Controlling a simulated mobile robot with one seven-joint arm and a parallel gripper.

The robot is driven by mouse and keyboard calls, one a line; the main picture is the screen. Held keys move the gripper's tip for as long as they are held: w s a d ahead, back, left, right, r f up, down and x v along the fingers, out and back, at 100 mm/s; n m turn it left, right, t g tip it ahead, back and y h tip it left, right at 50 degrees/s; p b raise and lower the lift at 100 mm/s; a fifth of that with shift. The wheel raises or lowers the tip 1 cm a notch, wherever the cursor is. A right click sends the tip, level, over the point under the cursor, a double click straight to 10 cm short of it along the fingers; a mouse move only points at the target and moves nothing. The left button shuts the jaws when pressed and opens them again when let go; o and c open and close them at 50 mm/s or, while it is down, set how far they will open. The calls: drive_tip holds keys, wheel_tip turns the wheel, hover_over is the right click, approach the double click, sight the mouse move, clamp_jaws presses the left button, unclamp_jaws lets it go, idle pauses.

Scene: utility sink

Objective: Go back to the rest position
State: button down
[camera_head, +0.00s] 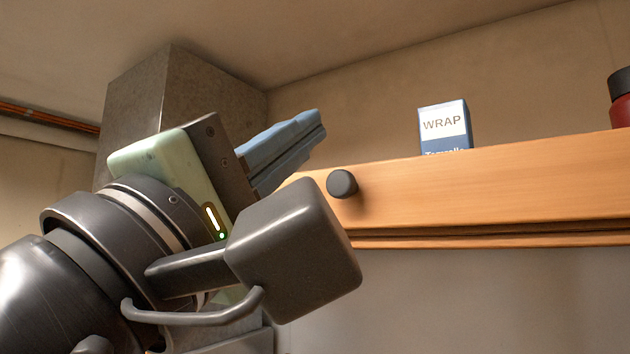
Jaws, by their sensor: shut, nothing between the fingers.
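My gripper (318,126) shows in the head view left of centre, with blue fingers pointing up and to the right. The fingers are shut together and nothing shows between them. They appear in front of the wall, just above the left end of a wooden shelf or cabinet front (480,190). A dark box-shaped part of my arm covers the lower left end of that wood. I cannot tell how far the fingers are from the wood.
A dark round knob (342,184) sticks out from the wood. A blue and white WRAP box (445,128) and a red bottle with a dark cap (620,100) stand above it. A grey column (190,85) rises behind my gripper. An orange pipe (45,115) runs along the left wall.

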drive_tip(key=s+f+m+t+y+b, duration=0.2)
drive_tip(key=f+m+t+y, duration=0.1)
drive_tip(key=f+m+y, duration=0.2)
drive_tip(key=s+a+f+m+t+y+b, duration=0.1)
drive_tip(key=f+m+t+y+b, duration=0.1)
drive_tip(key=f+m+y, duration=0.3)
wheel_tip(320, 180, down, 4)
drive_tip(key=t+y, duration=0.1)
drive_tip(key=y, duration=0.4)
drive_tip(key=shift+s+r+m+t, duration=0.25)
drive_tip(key=shift+s+m+t, duration=0.1)
drive_tip(key=shift+m+t, duration=0.05)
